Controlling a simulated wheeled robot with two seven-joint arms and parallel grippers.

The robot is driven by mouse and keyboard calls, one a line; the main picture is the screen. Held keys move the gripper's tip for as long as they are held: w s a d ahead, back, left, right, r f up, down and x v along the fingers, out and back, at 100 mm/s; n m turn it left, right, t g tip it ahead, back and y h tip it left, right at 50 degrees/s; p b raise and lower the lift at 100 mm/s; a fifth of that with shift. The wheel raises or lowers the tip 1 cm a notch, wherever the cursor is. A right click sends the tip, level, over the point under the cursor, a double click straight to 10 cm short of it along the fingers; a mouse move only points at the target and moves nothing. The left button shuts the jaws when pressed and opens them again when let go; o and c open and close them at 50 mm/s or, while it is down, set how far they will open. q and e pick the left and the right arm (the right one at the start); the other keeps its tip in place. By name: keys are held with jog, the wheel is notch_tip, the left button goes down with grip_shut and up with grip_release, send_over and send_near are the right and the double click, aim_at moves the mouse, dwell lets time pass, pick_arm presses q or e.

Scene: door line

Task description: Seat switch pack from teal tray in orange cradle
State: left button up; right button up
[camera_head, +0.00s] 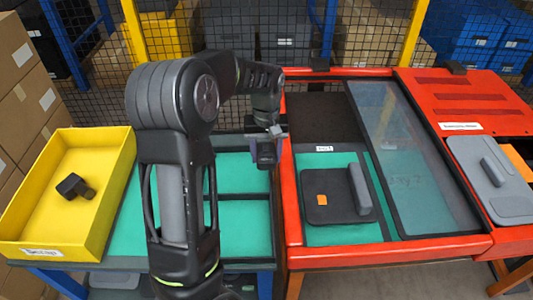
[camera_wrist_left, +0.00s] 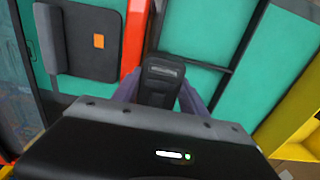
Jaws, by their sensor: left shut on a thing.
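My left gripper (camera_head: 268,150) is shut on a dark switch pack, held above the right side of the teal tray (camera_head: 245,233), near the red frame. In the left wrist view the switch pack (camera_wrist_left: 160,82) sits between my two purple-grey fingers, with the teal tray (camera_wrist_left: 205,30) beyond it. My left arm hides part of the tray in the head view. An orange surface (camera_head: 516,160) shows at the far right edge beside a grey lid; I cannot tell whether it is the orange cradle. My right gripper is not in view.
The red-framed bench holds a dark handled plate (camera_head: 327,208) on teal and a sliding clear panel (camera_head: 395,150). A grey handled lid (camera_head: 490,165) lies further right. A yellow bin (camera_head: 110,185) with a dark part (camera_head: 75,187) stands left. Mesh fencing (camera_head: 270,50) runs behind.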

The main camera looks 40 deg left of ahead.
pick_arm(q)
jog(key=d+f+m+b, duration=0.3)
jog(key=d+f+m, duration=0.5)
jog(key=d+f, duration=0.9)
jog(key=d, duration=0.4)
jog(key=shift+w, duration=0.35)
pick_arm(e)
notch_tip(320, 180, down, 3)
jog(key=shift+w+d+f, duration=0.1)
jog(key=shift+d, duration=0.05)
pick_arm(q)
jog(key=shift+f, duration=0.1)
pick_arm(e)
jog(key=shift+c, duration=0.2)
